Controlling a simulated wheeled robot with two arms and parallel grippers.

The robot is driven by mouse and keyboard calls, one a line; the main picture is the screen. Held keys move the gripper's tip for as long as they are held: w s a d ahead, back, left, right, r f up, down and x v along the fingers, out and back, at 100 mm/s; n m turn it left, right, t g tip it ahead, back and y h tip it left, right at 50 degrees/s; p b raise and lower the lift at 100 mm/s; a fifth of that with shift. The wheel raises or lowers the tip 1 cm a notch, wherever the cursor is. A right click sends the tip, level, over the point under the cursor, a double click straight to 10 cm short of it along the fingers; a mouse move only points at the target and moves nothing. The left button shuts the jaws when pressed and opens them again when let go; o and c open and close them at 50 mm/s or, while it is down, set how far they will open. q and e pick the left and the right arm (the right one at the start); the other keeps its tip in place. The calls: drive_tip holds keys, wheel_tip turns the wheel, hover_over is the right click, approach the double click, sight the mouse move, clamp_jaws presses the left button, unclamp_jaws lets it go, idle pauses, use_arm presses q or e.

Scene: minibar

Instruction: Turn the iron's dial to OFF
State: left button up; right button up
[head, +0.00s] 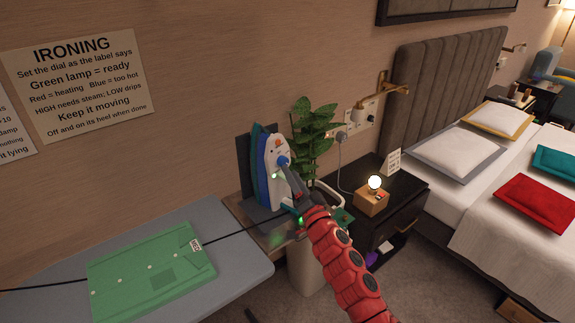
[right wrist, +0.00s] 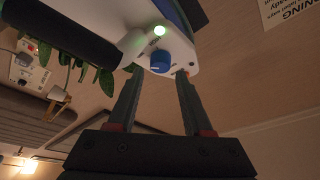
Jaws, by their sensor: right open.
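The iron (head: 268,152) stands upright on its heel on a small stand against the wall, white with a blue side. Its blue dial (head: 283,161) faces my right gripper (head: 286,172). In the right wrist view the dial (right wrist: 161,63) shows between and just beyond the two open fingertips of the gripper (right wrist: 157,74). I cannot tell whether a finger touches it. A lamp (right wrist: 159,30) beside the dial glows green. The dial's setting is too small to read. My left gripper is out of view.
A green folded garment (head: 150,268) lies on the ironing board (head: 240,285) at left. A leafy plant (head: 315,130) stands right of the iron. A black nightstand (head: 408,192) holds a lit lamp (head: 374,185). A bed (head: 490,185) fills the right. An ironing sign (head: 80,85) hangs on the wall.

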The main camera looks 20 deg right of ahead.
sight(283, 162)
drive_tip(key=shift+x, duration=1.85)
drive_tip(key=shift+c, duration=0.3)
clamp_jaws()
